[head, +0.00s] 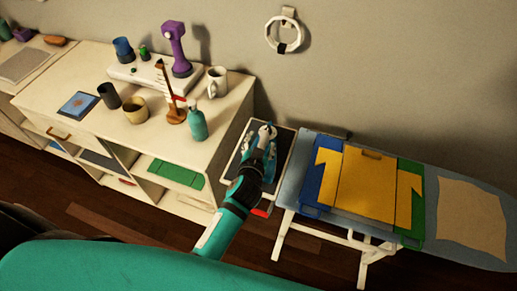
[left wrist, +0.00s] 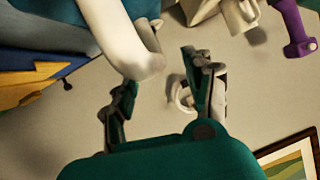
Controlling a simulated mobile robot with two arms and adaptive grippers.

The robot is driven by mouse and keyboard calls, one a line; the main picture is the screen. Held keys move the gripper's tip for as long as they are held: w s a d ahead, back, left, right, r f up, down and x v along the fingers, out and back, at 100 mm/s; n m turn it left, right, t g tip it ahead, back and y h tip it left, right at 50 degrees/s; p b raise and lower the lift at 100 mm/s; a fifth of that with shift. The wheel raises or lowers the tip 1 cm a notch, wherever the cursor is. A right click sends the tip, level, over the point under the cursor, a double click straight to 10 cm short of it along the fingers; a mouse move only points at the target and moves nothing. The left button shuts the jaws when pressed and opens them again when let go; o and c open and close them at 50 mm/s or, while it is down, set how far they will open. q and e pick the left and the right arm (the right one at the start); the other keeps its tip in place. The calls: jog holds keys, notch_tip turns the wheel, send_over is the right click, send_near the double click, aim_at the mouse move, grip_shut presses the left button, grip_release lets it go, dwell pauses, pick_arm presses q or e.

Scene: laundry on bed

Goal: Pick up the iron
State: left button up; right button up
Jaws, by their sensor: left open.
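The iron appears as a white curved handle (left wrist: 125,38) with a teal part beside it at the upper left of the left wrist view. In the head view it lies on the dark rest (head: 283,143) at the left end of the ironing board, largely covered by my gripper and hard to tell apart from it. My left gripper (head: 264,138) is over the iron there. In the left wrist view its two fingers (left wrist: 160,72) are spread, with the handle just beyond the left finger. I cannot tell whether they touch. My right gripper is not in view.
A white ring (head: 284,35) hangs on the wall.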

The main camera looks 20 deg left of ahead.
aim_at(263, 138)
pick_arm(q)
jog(key=p+x, duration=0.1)
jog(key=x, duration=0.4)
jog(key=shift+d, duration=0.15)
jog(key=shift+s, duration=0.15)
jog(key=c, duration=0.4)
grip_shut()
jog(key=shift+r, duration=0.2)
